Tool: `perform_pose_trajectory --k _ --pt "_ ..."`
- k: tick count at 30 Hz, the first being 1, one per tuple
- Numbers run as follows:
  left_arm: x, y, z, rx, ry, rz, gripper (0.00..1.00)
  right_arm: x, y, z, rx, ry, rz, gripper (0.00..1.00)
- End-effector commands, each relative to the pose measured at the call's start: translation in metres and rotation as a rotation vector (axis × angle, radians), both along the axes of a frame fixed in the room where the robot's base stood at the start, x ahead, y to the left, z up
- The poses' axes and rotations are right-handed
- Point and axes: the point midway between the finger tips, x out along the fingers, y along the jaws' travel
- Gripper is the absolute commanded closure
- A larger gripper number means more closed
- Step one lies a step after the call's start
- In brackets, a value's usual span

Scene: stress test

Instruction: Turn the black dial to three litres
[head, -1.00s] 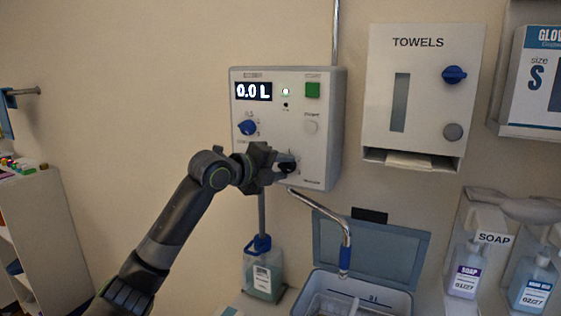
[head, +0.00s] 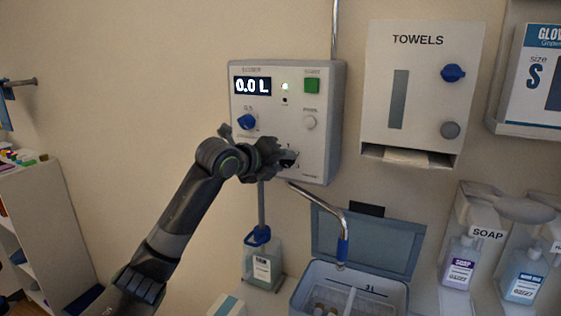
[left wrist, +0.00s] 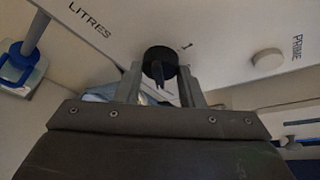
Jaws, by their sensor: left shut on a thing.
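The black dial (head: 289,158) is at the lower right of the white wall panel (head: 318,150), partly hidden by my left gripper (head: 282,157). A "1" mark shows beside the dial and the word LITRES shows farther left. Which mark the dial points to I cannot tell. My right gripper is not in view.
The panel also has a blue knob (head: 246,121), a green button (head: 312,86) and a pale round button (head: 309,122). Below are a bent spout (head: 328,207), a jug (head: 262,262) and an open grey-blue bin (head: 300,288). A towel dispenser (head: 380,100) hangs to the right.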

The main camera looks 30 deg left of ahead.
Motion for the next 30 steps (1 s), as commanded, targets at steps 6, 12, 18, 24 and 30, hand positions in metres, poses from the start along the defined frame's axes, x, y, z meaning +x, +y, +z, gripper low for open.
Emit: perform_pose_trajectory --k 6,12,18,24,30 --pt "0.0 0.0 -0.001 0.0 0.004 0.001 0.59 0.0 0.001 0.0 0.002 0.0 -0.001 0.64" --pt "0.0 0.0 -0.001 0.0 0.002 0.001 0.43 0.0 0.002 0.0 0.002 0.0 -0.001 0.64" --pt "-0.001 0.0 0.0 -0.001 0.001 0.001 0.43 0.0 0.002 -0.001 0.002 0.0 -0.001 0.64" --pt "-0.014 0.005 0.003 0.004 -0.003 0.003 0.43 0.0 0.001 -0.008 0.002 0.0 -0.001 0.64" --pt "-0.044 0.011 0.012 0.006 -0.003 0.003 0.43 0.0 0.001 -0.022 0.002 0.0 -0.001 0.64"
